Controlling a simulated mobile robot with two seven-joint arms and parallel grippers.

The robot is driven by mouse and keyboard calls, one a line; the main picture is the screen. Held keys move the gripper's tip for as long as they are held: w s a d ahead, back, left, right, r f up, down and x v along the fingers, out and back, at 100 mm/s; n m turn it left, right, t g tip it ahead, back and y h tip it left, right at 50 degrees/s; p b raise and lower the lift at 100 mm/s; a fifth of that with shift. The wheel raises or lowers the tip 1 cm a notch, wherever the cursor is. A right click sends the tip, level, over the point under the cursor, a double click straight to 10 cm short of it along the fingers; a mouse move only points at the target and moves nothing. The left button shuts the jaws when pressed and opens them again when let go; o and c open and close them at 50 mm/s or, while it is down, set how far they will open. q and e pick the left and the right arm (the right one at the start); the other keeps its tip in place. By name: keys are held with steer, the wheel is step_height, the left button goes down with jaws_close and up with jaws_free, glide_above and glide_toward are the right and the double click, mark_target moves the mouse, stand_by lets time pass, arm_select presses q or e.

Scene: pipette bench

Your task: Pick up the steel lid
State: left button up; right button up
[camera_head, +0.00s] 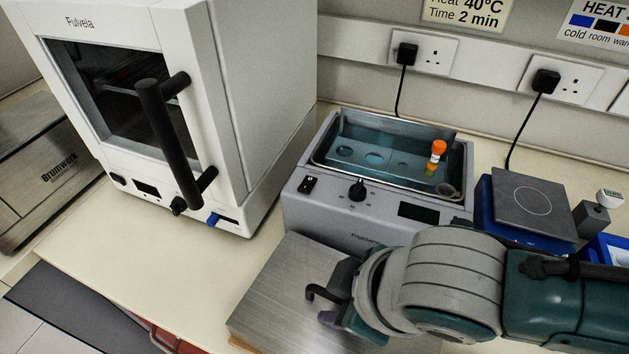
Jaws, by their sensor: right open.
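The steel lid (272,300) is a flat brushed-metal plate lying on the bench in front of the water bath. A black bent handle (318,291) stands up over it. My right gripper (336,297) reaches in from the right, low over the lid, with its jaws open beside the handle. I cannot tell whether the fingers touch the handle. My right wrist and forearm hide the lid's right part. My left gripper is not in view.
The open water bath (318,208) stands behind the lid, with an orange-capped tube (438,151) in its rack. A white oven (233,100) with a black handle stands at the left. A blue hot plate (530,205) is at the right. Bench left of the lid is clear.

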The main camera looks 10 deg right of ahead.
jaws_close()
stand_by(0.4)
stand_by(1.0)
